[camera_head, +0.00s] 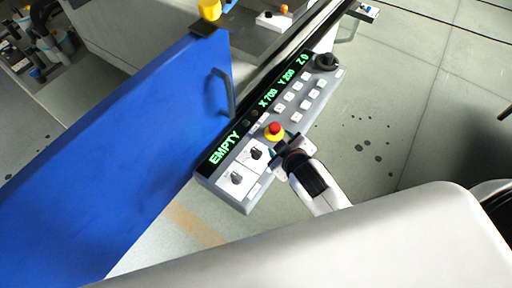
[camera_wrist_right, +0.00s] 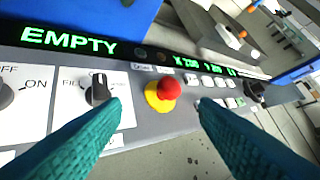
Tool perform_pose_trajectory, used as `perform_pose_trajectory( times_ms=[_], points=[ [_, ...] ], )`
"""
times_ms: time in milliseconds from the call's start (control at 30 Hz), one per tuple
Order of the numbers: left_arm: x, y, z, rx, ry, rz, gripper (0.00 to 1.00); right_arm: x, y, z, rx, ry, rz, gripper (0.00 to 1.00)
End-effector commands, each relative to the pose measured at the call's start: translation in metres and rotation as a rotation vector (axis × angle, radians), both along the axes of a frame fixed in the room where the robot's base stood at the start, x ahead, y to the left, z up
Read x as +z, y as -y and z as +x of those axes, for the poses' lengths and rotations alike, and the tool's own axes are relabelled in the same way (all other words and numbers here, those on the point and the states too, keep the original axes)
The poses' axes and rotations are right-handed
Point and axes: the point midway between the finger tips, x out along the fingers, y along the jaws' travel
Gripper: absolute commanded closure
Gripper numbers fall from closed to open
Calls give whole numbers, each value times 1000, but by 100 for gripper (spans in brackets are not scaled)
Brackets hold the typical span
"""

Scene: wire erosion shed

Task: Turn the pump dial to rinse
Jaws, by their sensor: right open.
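The control panel (camera_head: 222,186) has two black dials on white plates near its "EMPTY" display. The dial nearer the red button (camera_head: 257,154) also shows in the right wrist view (camera_wrist_right: 98,90); its plate reads "FILL" at upper left, other words are too small to read, and its white mark points roughly up. The other dial (camera_head: 236,178), marked "OFF" and "ON", is cut by the left edge in the wrist view (camera_wrist_right: 5,95). I cannot read which is the pump dial. My right gripper (camera_head: 278,147) is open and empty, beside the red button and the nearer dial. My left gripper is out of view.
A red mushroom button (camera_wrist_right: 168,88) on a yellow base sits between my right fingers in the wrist view. White keys (camera_head: 297,95) and a black knob (camera_head: 326,62) lie farther along the panel. A blue door (camera_head: 120,140) with a handle stands left of it. Floor is clear at right.

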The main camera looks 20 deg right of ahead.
Motion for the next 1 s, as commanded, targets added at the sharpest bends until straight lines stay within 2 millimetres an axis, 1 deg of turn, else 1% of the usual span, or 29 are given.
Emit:
perform_pose_trajectory(
  times_ms=[33, 67, 100, 167, 200, 233, 267, 300, 333, 367, 400, 433, 500, 567, 600, 633, 667, 733, 767, 800, 867, 900, 967, 1000],
  points=[
    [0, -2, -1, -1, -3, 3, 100, 25, -7, 21, 59, 113, -63, 45],
    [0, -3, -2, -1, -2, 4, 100, 40, -12, 32, 97, 184, -104, 45],
    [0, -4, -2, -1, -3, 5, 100, 61, -21, 45, 150, 281, -163, 45],
    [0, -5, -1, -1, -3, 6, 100, 93, -37, 62, 236, 433, -263, 45],
    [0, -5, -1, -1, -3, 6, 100, 117, -50, 72, 300, 544, -337, 45],
    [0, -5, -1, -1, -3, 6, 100, 135, -62, 77, 351, 631, -400, 45],
    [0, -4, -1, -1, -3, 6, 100, 153, -75, 80, 406, 723, -468, 45],
    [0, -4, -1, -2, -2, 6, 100, 176, -95, 82, 483, 850, -564, 45],
    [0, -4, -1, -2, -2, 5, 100, 193, -110, 81, 544, 948, -640, 45],
    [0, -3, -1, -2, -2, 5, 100, 208, -127, 78, 608, 1046, -721, 45],
    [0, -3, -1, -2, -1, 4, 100, 224, -149, 70, 692, 1177, -830, 45],
    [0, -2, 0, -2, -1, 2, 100, 233, -165, 63, 757, 1272, -914, 45],
    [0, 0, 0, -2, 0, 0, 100, 242, -201, 42, 914, 1485, -1108, 45],
    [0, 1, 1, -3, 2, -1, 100, 239, -226, 23, 1054, 1658, -1276, 45],
    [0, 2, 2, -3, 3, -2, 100, 232, -239, 10, 1153, 1766, -1387, 45],
    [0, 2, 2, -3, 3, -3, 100, 223, -247, 1, 1231, 1844, -1470, 45],
    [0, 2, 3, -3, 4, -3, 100, 213, -253, -7, 1313, 1918, -1552, 45],
    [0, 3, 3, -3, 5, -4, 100, 182, -258, -20, 1525, 2079, -1743, 45],
    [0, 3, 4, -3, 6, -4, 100, 167, -256, -24, -1523, -2000, 1703, 45],
    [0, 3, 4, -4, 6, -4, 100, 146, -249, -26, -1485, -1845, 1604, 45],
    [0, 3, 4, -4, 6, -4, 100, 117, -230, -23, -1438, -1621, 1453, 45],
    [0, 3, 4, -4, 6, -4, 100, 100, -213, -18, -1413, -1481, 1355, 45],
    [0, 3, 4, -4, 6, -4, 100, 80, -184, -7, -1389, -1289, 1213, 45],
    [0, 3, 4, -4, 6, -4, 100, 71, -164, 1, -1376, -1175, 1127, 45]
  ],
)
